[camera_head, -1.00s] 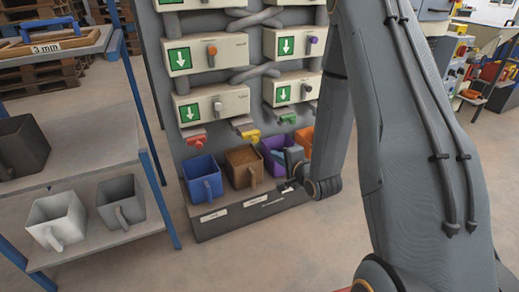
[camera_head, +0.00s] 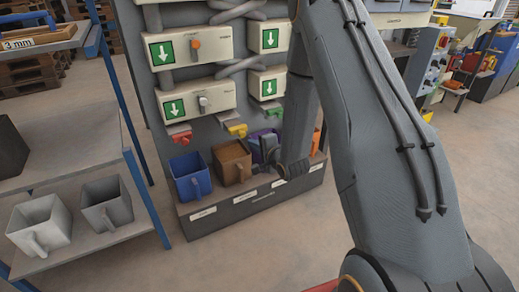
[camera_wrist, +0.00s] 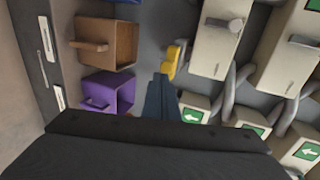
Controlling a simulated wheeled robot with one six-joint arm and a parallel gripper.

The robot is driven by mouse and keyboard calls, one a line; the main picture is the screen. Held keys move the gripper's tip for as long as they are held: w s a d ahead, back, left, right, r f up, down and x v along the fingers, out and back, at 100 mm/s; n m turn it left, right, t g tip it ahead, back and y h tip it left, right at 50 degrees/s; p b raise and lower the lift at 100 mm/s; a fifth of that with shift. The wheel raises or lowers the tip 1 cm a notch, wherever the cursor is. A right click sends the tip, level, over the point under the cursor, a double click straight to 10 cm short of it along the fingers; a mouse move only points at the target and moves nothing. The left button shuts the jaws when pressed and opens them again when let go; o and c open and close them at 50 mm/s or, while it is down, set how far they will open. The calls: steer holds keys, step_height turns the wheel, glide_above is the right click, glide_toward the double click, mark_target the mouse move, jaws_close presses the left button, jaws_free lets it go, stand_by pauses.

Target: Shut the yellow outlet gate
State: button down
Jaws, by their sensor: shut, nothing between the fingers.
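The yellow outlet gate (camera_head: 237,130) is a small tab under a cream box on the grey panel, above the brown bin. In the wrist view the yellow gate (camera_wrist: 172,62) lies just beyond my fingertips, slightly right of them. My gripper (camera_wrist: 160,78) is shut and empty, pointing toward the panel. In the head view my gripper (camera_head: 268,150) is in front of the purple bin, below and right of the gate. I cannot tell whether the fingertips touch the gate.
A red gate (camera_head: 180,134) is at the left. A blue bin (camera_head: 190,176), a brown bin (camera_head: 232,162) and a purple bin (camera_wrist: 107,92) stand on a low ledge (camera_head: 247,207). Shelves with a white bin (camera_head: 39,225) stand at left. Floor in front is clear.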

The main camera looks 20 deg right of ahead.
mark_target(239, 129)
steer(key=x, duration=0.4)
steer(key=shift+w+r+b, duration=0.2)
steer(key=shift+r+b, duration=0.1)
steer(key=shift+w+a, duration=0.15)
steer(key=shift+w, duration=0.5)
steer(key=shift+w, duration=0.1)
steer(key=w, duration=0.2)
steer(key=w+a, duration=0.1)
steer(key=w, duration=0.2)
steer(key=shift+w+a+b, duration=0.1)
steer(key=shift+w+b, duration=0.15)
steer(key=shift+b, duration=0.15)
steer(key=shift+w, duration=0.35)
steer(key=shift+r, duration=0.1)
